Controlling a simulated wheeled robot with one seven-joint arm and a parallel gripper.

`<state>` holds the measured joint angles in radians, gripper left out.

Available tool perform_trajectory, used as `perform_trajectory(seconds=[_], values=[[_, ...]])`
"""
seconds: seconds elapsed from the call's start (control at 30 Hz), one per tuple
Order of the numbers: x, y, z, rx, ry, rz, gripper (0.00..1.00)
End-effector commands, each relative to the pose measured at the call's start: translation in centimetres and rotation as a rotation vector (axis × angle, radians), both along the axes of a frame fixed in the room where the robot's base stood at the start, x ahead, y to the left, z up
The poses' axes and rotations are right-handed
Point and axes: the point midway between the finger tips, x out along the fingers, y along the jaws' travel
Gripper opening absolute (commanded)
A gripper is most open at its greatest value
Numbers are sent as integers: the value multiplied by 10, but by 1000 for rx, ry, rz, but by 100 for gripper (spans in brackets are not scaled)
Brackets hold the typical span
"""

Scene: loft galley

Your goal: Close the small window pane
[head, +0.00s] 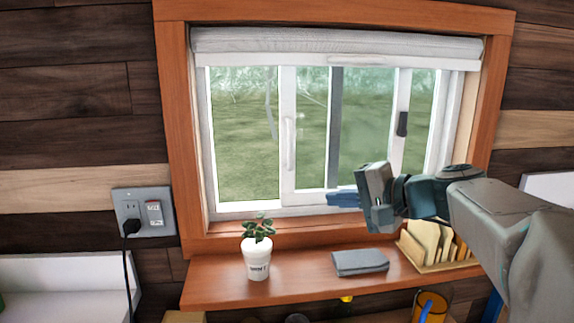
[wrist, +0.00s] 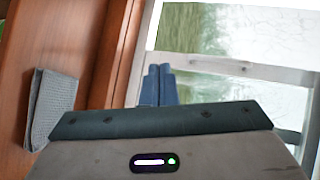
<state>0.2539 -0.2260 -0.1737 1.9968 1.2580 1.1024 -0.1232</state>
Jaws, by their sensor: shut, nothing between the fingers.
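The window (head: 289,95) has white-framed sliding panes side by side. A white upright with a pale handle (head: 289,145) stands left of the middle, and a dark upright (head: 334,125) stands just right of it. Another white upright at the right carries a black handle (head: 402,124). I cannot tell for sure whether there is an open gap. My gripper (head: 340,197) is shut and empty, its blue fingers pointing left in front of the lower window rail. In the wrist view the fingertips (wrist: 157,75) lie together near the white frame (wrist: 230,68); contact is unclear.
A wooden shelf (head: 215,281) below the window holds a potted plant (head: 257,258), a folded grey cloth (head: 360,262) and a file holder with cards (head: 440,266). The cloth also shows in the wrist view (wrist: 50,107). A rolled blind (head: 330,45) hangs above. An outlet (head: 142,212) is at left.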

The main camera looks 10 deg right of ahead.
Motion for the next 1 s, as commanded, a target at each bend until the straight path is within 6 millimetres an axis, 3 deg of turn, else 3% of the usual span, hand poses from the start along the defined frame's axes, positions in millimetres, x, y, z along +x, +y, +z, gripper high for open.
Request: perform_trajectory(seconds=[0.1,0.2,0.37,0.57,0.9,1.0], values=[[20,-26,28,128,-107,-62,0],[27,-41,49,199,-172,-91,0],[33,-51,65,248,-221,-112,0],[53,-37,68,254,-223,-108,0],[112,5,67,253,-221,-110,0],[115,22,68,253,-223,-108,0]])
